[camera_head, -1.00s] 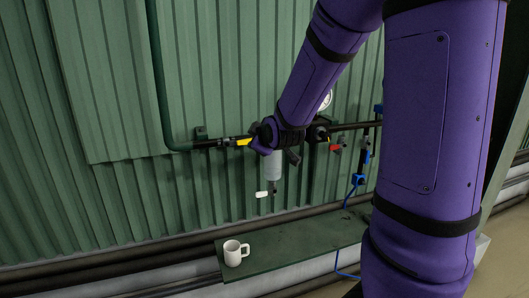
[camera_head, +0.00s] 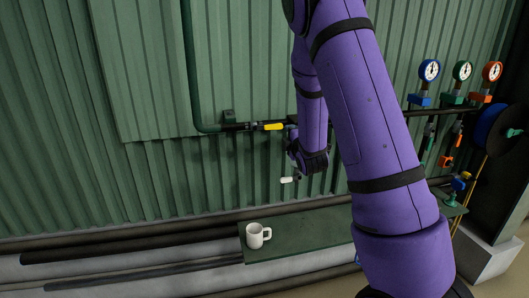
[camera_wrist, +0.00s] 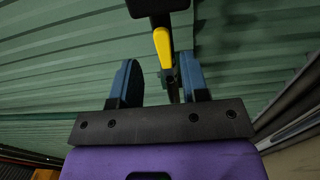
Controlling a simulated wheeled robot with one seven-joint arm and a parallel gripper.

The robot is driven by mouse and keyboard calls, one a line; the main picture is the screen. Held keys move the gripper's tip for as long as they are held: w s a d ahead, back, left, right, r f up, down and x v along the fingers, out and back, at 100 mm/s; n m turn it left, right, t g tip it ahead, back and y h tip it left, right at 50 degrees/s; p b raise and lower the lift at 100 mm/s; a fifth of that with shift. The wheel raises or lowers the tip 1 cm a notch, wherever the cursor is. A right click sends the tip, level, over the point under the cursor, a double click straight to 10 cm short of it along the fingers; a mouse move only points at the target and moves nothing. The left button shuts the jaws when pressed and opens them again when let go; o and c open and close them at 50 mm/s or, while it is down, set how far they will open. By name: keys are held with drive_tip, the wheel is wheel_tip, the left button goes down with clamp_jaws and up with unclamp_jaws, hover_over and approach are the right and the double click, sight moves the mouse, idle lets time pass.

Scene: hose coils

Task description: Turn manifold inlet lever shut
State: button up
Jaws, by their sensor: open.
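The manifold inlet lever shows as a short yellow handle (camera_head: 274,127) on the dark pipe at mid-height on the green wall, left of my arm. It lies along the pipe in the head view. In the wrist view the yellow lever (camera_wrist: 162,46) is ahead, between the lines of my two fingers and nearer the right one. My gripper (camera_wrist: 158,78) is open, with nothing held between its fingers. In the head view my gripper is just below and right of the lever; its fingertips are hard to make out there. Contact with the lever cannot be told.
A white mug (camera_head: 258,235) stands on the green shelf (camera_head: 290,245). Blue, green and orange gauges (camera_head: 462,70) and a blue hose reel (camera_head: 490,127) are at the right. My arm hides the manifold's middle.

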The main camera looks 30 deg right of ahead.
sight(283, 126)
drive_tip(key=shift+x, duration=4)
clamp_jaws()
drive_tip(key=w+a+f+m, duration=0.2)
drive_tip(key=a+f+m, duration=0.7)
drive_tip(key=m, duration=0.8)
drive_tip(key=shift+w+a+f+m, duration=0.3)
drive_tip(key=shift+w+a+f, duration=0.1)
drive_tip(key=shift+f, duration=0.4)
drive_tip(key=shift+c, duration=0.2)
unclamp_jaws()
drive_tip(key=v, duration=0.6)
drive_tip(key=shift+s, duration=0.1)
